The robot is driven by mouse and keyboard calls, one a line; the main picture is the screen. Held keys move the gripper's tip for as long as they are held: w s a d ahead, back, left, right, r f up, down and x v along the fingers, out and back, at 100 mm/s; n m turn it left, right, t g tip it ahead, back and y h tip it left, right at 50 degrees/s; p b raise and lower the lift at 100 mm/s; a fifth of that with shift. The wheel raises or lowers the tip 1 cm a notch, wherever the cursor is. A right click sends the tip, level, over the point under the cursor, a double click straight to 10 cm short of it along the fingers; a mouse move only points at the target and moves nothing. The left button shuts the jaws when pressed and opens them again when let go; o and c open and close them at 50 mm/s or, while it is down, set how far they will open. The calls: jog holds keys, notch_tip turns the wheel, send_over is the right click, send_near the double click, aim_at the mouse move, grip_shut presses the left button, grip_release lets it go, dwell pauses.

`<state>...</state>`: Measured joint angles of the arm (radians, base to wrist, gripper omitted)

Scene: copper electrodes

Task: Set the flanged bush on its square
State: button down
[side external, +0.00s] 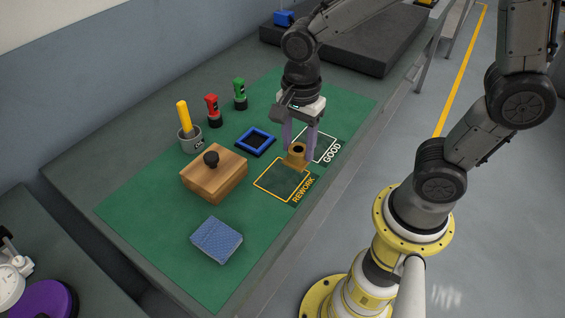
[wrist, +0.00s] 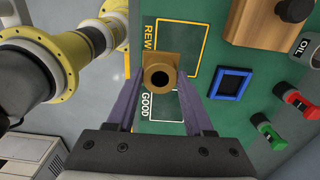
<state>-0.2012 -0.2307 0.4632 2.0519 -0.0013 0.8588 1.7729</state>
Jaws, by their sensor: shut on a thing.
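The flanged bush (side external: 296,157) is brass-coloured, with a squarish flange and a round dark bore. My gripper (side external: 298,152) is shut on it, with a purple finger on either side. In the wrist view the bush (wrist: 160,72) sits between the fingertips, bore facing the camera. The yellow-outlined REWORK square (side external: 281,181) and the white-outlined GOOD square (side external: 327,144) are marked on the green mat. The bush overlaps the far edge of REWORK and the near part of GOOD in the side view. Its height above the mat is hard to tell. Both squares look empty.

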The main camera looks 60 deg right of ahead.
jog(key=w+f, duration=0.2)
jog(key=f, duration=0.1)
jog(key=shift+w+a+f, duration=0.2)
jog(key=shift+w+a, duration=0.1)
jog(key=shift+w, duration=0.1)
jog(key=shift+w+f, duration=0.2)
jog(key=shift+f, duration=0.75)
jog(key=shift+w+f, duration=0.15)
jog(key=shift+f, duration=0.8)
jog(key=shift+f, duration=0.15)
jog(key=shift+c, duration=1.4)
grip_release()
